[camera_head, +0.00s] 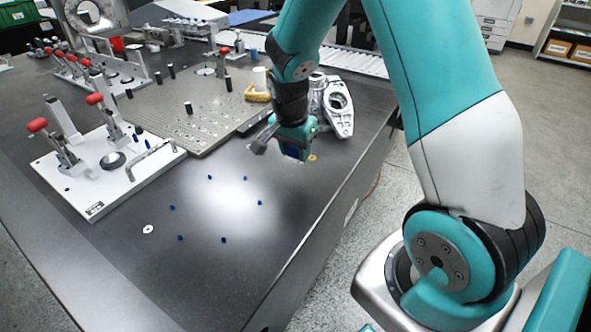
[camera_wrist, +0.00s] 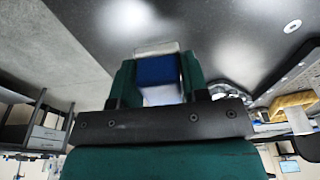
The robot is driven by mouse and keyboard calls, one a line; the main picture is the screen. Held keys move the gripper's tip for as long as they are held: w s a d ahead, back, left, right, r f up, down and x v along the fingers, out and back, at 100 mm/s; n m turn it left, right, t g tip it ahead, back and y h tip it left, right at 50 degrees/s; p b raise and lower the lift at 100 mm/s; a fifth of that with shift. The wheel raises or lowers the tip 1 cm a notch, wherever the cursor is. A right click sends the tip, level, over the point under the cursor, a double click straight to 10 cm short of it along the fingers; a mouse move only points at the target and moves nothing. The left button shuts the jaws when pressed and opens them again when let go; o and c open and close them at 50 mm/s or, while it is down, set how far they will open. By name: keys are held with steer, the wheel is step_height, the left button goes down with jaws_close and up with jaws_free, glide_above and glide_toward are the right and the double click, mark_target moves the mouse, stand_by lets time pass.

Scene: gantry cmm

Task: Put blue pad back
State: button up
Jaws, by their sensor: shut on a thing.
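My gripper (camera_head: 294,153) is shut on a blue pad (camera_wrist: 157,69), held between its two teal fingers in the wrist view. Pale grey surfaces show above and below the blue in that view; I cannot tell if they belong to the pad. In the head view only a little dark blue shows at the fingertips. The gripper is over the dark table (camera_head: 130,270), near its right edge. Several small blue pieces (camera_head: 260,203) stand in a loose ring on the table, left of and nearer than the gripper.
A metal casting (camera_head: 341,118) stands just behind my gripper. A yellow block (camera_head: 258,92) is behind it to the left. A white fixture plate (camera_head: 95,200) with red-tipped clamps lies left. A perforated plate (camera_head: 190,128) lies behind. The front table area is mostly clear.

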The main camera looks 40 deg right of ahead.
mark_target(295, 176)
steer(key=shift+f+b, duration=0.35)
steer(key=shift+f, duration=2.4)
steer(key=shift+f, duration=0.2)
steer(key=o, duration=1)
steer(key=shift+o, duration=0.2)
steer(key=shift+r, duration=0.15)
